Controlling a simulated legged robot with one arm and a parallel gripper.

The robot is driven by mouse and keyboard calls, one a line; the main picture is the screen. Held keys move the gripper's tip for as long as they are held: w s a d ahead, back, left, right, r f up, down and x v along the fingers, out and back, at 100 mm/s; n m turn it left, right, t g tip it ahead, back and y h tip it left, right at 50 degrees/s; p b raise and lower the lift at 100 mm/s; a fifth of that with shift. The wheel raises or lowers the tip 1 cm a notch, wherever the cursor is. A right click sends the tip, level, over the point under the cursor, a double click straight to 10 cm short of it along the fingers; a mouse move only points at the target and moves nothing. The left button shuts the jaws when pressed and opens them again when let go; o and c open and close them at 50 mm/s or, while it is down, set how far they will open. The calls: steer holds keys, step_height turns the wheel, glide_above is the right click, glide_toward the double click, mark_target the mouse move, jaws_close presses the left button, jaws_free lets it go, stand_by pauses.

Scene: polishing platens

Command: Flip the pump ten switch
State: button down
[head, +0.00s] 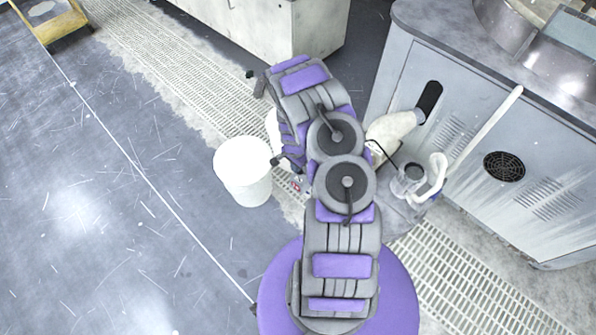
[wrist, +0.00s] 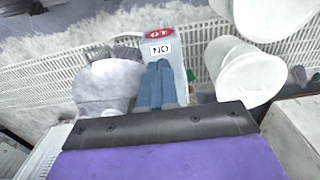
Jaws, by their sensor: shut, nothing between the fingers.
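In the wrist view, a pale box (wrist: 183,62) carries a red oval label (wrist: 160,33) and a white label (wrist: 160,49). The labels appear upside down, consistent with "10" and "ON". The switch lever cannot be made out; the fingers cover the middle of the box. My gripper (wrist: 160,68) has its two blue fingers together and empty, in front of the box just below the white label in the picture. I cannot tell whether they touch it. In the head view, a small red spot (head: 297,184) shows beside my arm, and the gripper is hidden.
A white bucket (head: 243,170) stands left of my arm; another is partly behind it. A rounded grey-white object (wrist: 105,82) is left of the fingers in the wrist view. A grey machine cabinet (head: 480,140) with a white pipe stands right. Floor at left is open.

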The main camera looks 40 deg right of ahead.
step_height(320, 180, up, 4)
steer(key=shift+r+p, duration=0.2)
steer(key=shift+p, duration=0.35)
stand_by(0.4)
steer(key=s+a+r+n, duration=0.25)
steer(key=a+r, duration=0.25)
steer(key=r, duration=0.5)
steer(key=s+a+r+n, duration=0.1)
steer(key=a+r+n, duration=0.3)
steer(key=r, duration=0.5)
steer(key=s+a+r+n, duration=0.1)
steer(key=a+r+n, duration=0.1)
steer(key=a+r, duration=0.6)
steer(key=s+a+r+n+g, duration=0.1)
steer(key=s+a+r+n, duration=0.3)
steer(key=s+r, duration=0.3)
steer(key=s+a+r+n, duration=0.4)
steer(key=s+a+r, duration=0.2)
steer(key=s, duration=0.9)
steer(key=shift+s+r+n+g, duration=0.15)
steer(key=shift+r+n+g, duration=0.25)
steer(key=shift+r, duration=0.35)
